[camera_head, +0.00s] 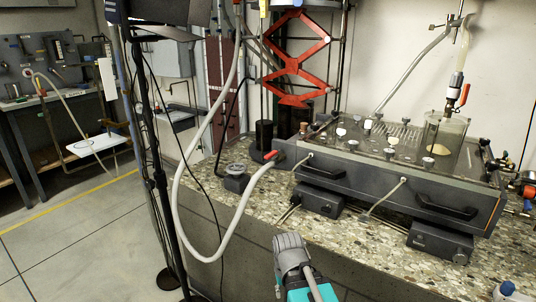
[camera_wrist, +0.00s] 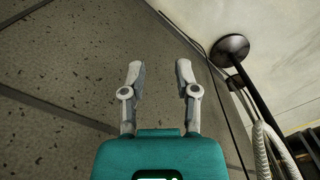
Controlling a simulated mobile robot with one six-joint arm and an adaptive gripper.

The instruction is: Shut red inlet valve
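A red valve handle (camera_head: 271,155) sits on a grey hose fitting at the left end of the seepage tank (camera_head: 395,180). A second red lever (camera_head: 464,95) is on the upright tube above the clear cylinder at the tank's right. I cannot tell from labels which is the inlet valve. My gripper (camera_head: 290,242) is in front of the counter edge, low in the head view, apart from both valves. In the wrist view my gripper (camera_wrist: 158,70) has its two fingers apart with nothing between them. No valve shows in the wrist view.
A thick grey hose (camera_head: 184,190) loops down in front of the counter from the left valve. A black stand (camera_head: 158,150) rises left of it. Dark boxes (camera_head: 440,241) sit on the stone counter before the tank. The floor at left is open.

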